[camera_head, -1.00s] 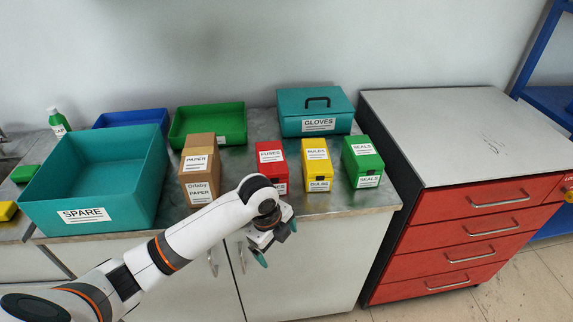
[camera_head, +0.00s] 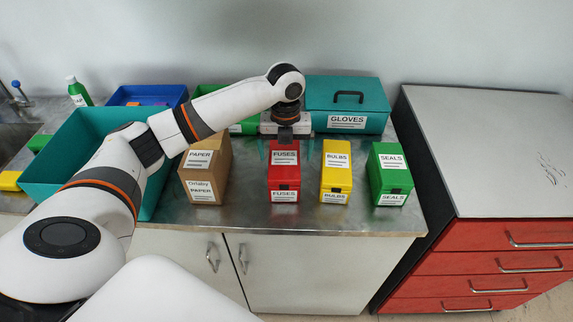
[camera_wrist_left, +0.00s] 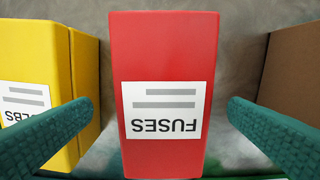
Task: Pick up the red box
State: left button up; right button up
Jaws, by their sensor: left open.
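The red box (camera_head: 284,178) labelled FUSES stands on the metal counter, between the brown paper box and the yellow box. My left gripper (camera_head: 289,150) is above it, pointing down, with its fingers open. In the left wrist view the red box (camera_wrist_left: 165,60) lies between the two green fingers, with a gap on each side. The fingers look apart from it. The back of the red box is partly hidden by the gripper in the head view. My right gripper is not in view.
The yellow BULBS box (camera_head: 336,172) is close on the right, then the green SEALS box (camera_head: 390,174). The brown paper box (camera_head: 206,170) is on the left. The teal GLOVES case (camera_head: 370,95) stands behind. The counter's front strip (camera_head: 300,222) is clear.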

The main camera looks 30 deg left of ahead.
pick_arm(q)
notch_tip(320, 180, down, 2)
jog(key=shift+s+f, duration=0.1)
jog(key=shift+f, duration=0.3)
jog(key=f, duration=0.1)
jog(key=f+p, duration=0.2)
jog(key=f, duration=0.1)
jog(key=shift+a+f, duration=0.1)
jog(key=shift+a, duration=0.15)
jog(key=shift+w+f, duration=0.2)
jog(key=shift+f, duration=0.3)
jog(key=shift+r, duration=0.1)
jog(key=c, duration=1.4)
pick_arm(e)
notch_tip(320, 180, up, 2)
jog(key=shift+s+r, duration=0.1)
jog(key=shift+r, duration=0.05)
